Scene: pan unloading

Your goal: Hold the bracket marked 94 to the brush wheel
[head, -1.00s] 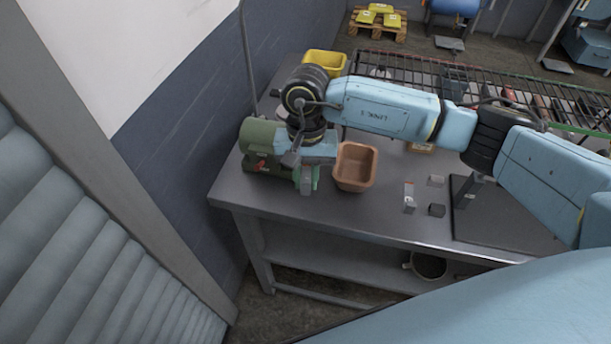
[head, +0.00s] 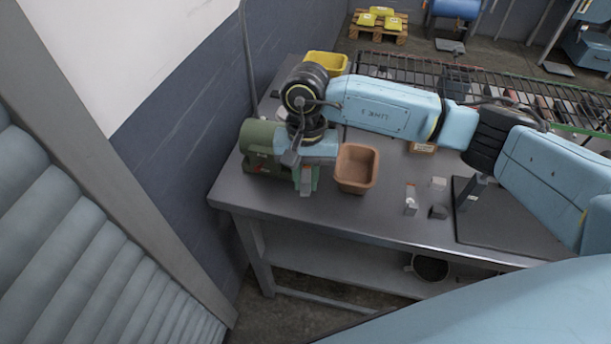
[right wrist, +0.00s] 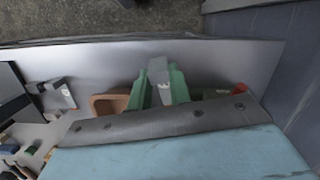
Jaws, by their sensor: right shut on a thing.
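A green bench grinder (head: 260,138) stands at the left end of the grey workbench; part of it shows in the right wrist view (right wrist: 212,93). My right gripper (head: 306,185) is in front of the grinder's right end, fingers pointing down. In the right wrist view its green fingers (right wrist: 158,92) are shut on a small grey metal bracket (right wrist: 158,68). I cannot read a number on the bracket. The brush wheel is hidden behind my gripper and wrist, so I cannot tell whether the bracket touches it. My left gripper is not in view.
A brown bin (head: 356,168) stands close to the right of my right gripper. Small grey blocks (head: 438,211) and a dark stand (head: 470,190) are farther right on the bench. A yellow bin (head: 326,62) and a wire rack (head: 440,78) are behind.

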